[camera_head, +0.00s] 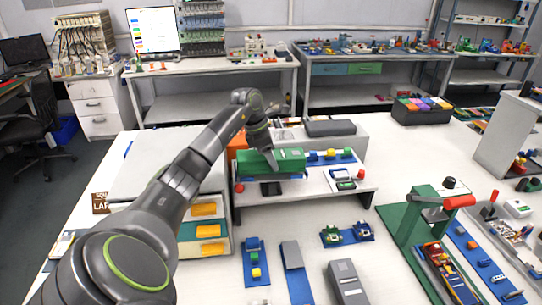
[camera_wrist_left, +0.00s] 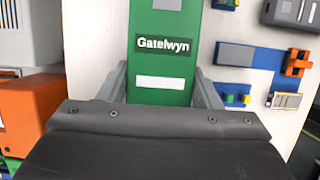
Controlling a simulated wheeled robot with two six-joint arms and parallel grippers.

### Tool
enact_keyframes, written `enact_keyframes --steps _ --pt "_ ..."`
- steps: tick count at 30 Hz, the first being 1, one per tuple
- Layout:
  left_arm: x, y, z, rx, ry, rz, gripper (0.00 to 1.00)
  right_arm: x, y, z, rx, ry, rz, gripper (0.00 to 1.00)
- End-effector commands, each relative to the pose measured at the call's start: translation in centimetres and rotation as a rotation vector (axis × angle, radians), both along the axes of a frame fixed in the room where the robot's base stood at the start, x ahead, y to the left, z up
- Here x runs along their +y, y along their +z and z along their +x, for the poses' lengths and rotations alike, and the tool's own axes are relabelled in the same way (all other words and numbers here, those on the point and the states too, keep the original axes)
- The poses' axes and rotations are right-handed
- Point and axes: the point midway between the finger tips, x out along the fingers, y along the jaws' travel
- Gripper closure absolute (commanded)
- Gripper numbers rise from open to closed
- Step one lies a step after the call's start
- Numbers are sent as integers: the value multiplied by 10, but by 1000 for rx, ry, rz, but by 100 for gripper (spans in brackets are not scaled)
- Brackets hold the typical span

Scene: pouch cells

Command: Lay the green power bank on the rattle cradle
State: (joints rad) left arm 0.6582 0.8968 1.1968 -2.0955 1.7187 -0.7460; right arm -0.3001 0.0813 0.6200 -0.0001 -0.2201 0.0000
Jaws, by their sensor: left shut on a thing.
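The green power bank (camera_head: 279,160) is a long green block above the raised white shelf. In the left wrist view the green power bank (camera_wrist_left: 165,62) fills the upper middle, with a "Gatelwyn" label and a blank white label. I cannot tell for sure which thing is the rattle cradle. My right gripper is in neither view.
An orange box (camera_head: 237,143) is left of the power bank. A blue strip with yellow pieces (camera_head: 328,157) lies on its right. A grey case (camera_head: 330,128) is behind. A green hand press (camera_head: 408,225) with a red handle stands at front right.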

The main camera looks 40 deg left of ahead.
Motion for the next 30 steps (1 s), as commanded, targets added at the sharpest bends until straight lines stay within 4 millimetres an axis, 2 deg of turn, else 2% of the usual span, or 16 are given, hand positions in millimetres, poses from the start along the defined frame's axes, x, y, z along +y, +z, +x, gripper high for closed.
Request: enact_keyframes --steps 20,21,26,30 --pt "0 -17 0 -2 -1 0 76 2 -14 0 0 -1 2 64" --pt "0 -16 0 -2 -1 0 37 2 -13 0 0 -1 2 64" --pt "0 -16 0 -2 -1 0 17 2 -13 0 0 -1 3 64" --pt "0 -16 0 0 0 0 17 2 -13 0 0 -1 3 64"
